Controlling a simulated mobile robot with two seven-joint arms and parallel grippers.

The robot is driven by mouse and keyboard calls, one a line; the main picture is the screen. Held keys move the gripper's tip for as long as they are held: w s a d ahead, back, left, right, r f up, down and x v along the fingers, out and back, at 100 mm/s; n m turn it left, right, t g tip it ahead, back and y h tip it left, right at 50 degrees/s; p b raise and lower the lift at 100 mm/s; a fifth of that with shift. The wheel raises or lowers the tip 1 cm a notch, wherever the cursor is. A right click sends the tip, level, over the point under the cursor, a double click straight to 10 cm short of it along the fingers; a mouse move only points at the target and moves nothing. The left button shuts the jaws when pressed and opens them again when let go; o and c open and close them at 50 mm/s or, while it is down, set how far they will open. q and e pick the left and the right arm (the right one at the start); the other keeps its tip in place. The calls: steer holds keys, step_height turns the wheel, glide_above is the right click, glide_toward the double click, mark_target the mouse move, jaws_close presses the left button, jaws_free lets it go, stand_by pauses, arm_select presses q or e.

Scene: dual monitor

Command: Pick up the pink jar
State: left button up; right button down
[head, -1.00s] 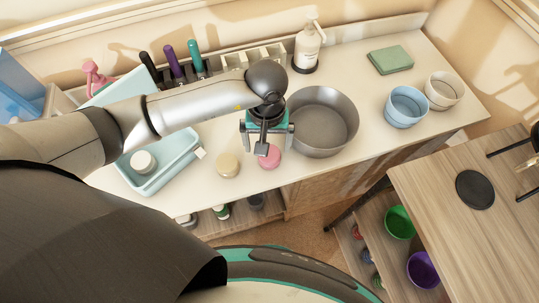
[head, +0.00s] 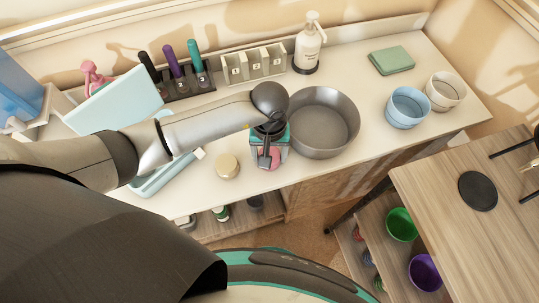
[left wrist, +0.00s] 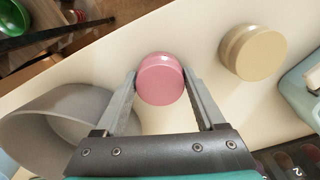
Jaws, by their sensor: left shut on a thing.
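The pink jar (left wrist: 161,80) sits between the two fingers of my left gripper (left wrist: 162,88) in the left wrist view, and the fingers are shut on its sides. In the head view the pink jar (head: 273,156) is mostly hidden under my left gripper (head: 268,158), at the front edge of the white counter (head: 340,172). I cannot tell whether the jar touches the counter. My right gripper is not in view.
A beige jar (head: 228,165) stands just left of the gripper. A grey metal bowl (head: 322,122) stands close on the right. A light blue tray (head: 150,184) is partly hidden behind my arm. Blue (head: 407,107) and cream (head: 445,91) cups stand farther right.

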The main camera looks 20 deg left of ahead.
arm_select(q)
steer(key=c, duration=0.8)
